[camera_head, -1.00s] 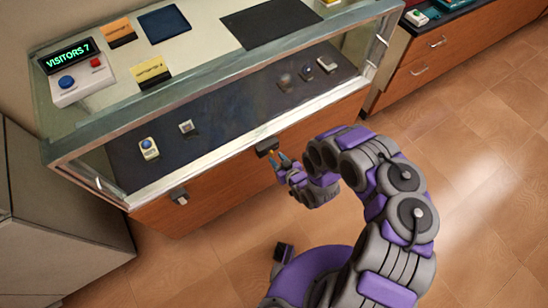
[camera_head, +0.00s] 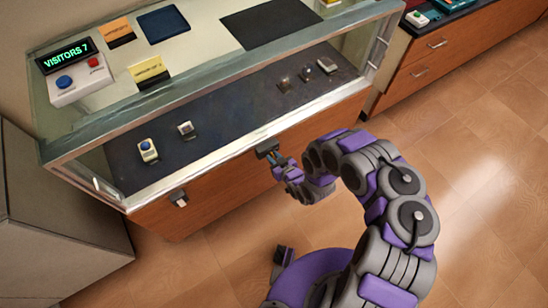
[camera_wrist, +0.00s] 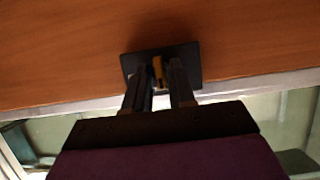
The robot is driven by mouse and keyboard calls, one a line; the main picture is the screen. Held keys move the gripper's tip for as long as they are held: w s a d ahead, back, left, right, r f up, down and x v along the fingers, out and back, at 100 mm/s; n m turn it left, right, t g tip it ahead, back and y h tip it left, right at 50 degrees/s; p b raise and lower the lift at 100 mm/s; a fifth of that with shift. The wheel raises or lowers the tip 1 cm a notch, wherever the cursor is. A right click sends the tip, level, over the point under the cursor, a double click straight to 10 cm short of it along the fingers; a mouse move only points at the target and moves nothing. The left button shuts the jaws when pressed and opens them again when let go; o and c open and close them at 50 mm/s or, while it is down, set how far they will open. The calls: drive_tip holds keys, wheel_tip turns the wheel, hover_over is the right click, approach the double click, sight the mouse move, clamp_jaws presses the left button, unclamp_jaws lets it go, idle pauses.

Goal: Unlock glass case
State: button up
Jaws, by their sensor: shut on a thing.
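The glass case (camera_head: 120,128) has a glass top and front over a wooden base panel. A small dark lock plate (camera_head: 267,148) is on the wooden front, just below the glass. It also shows in the wrist view (camera_wrist: 190,59). My gripper (camera_head: 272,160) is at this plate. In the wrist view my gripper (camera_wrist: 160,76) is shut on a thin brass-coloured key (camera_wrist: 158,70), whose tip is at the plate. I cannot tell how deep the key sits in it.
A second small fitting (camera_head: 180,198) is on the wooden front at the left. A counter box (camera_head: 75,72) reading "VISITORS 7" stands on the case top. A grey cabinet (camera_head: 60,225) is at the left, wooden drawers (camera_head: 430,55) at the right. The tiled floor (camera_head: 480,200) is clear.

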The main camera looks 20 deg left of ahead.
clamp_jaws()
drive_tip(key=shift+w+d+f+m+g+y, duration=0.15)
drive_tip(key=shift+m+g+y, duration=0.65)
drive_tip(key=shift+m, duration=1.15)
drive_tip(key=shift+w+d+f+m+g+y, duration=0.1)
drive_tip(key=shift+w+m+g+y, duration=0.15)
drive_tip(key=shift+m+y, duration=1.3)
drive_tip(key=shift+w+d+f+m+g+y, duration=0.15)
drive_tip(key=shift+m+g+y, duration=0.45)
drive_tip(key=shift+m, duration=1.7)
drive_tip(key=shift+r+m+y, duration=0.15)
drive_tip(key=shift+m+y, duration=0.15)
drive_tip(key=shift+y, duration=0.05)
drive_tip(key=o, duration=0.6)
unclamp_jaws()
drive_tip(key=shift+a, duration=0.15)
drive_tip(key=shift+o, duration=0.3)
drive_tip(key=shift+a, duration=0.1)
drive_tip(key=v, duration=1.7)
drive_tip(key=shift+d+p, duration=0.3)
drive_tip(key=shift+p, duration=0.15)
